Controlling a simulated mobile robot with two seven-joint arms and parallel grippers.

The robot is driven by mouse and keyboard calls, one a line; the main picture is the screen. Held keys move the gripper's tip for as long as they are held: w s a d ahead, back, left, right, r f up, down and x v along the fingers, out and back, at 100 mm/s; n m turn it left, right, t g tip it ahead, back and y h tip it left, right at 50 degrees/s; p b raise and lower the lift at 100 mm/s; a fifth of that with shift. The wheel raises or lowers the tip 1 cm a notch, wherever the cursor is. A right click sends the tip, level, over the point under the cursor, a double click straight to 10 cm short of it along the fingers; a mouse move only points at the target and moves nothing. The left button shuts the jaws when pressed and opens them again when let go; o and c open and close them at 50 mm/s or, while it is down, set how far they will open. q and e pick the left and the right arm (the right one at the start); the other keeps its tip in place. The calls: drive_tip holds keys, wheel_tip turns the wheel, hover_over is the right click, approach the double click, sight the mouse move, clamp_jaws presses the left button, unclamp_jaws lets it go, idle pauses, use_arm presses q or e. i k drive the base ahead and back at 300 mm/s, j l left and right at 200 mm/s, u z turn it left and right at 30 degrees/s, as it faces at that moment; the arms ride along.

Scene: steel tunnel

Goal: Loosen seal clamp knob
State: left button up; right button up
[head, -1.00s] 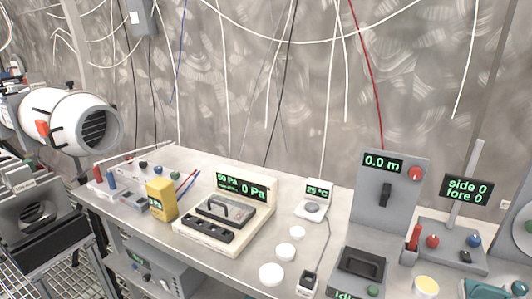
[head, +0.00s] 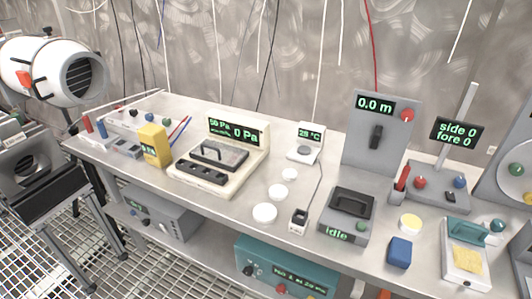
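A white cylindrical housing (head: 45,62) with a dark slatted round opening (head: 86,78) is at the upper left. A small black knob (head: 47,31) stands on its top, a black bar lies along its side, and an orange-red piece (head: 25,78) is on its near side. No part in view is labelled as a seal clamp knob, so I cannot tell which one it is. Neither of my grippers is in view.
A grey bench (head: 228,208) carries a cream pressure gauge box (head: 262,150), a yellow meter (head: 154,146), a grey "0.0 m" panel (head: 384,135) and an "Idle" unit (head: 347,216). A teal box (head: 285,268) sits below. Grated floor (head: 95,245) is at lower left.

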sight(498, 225)
drive_tip(key=z, duration=1.7)
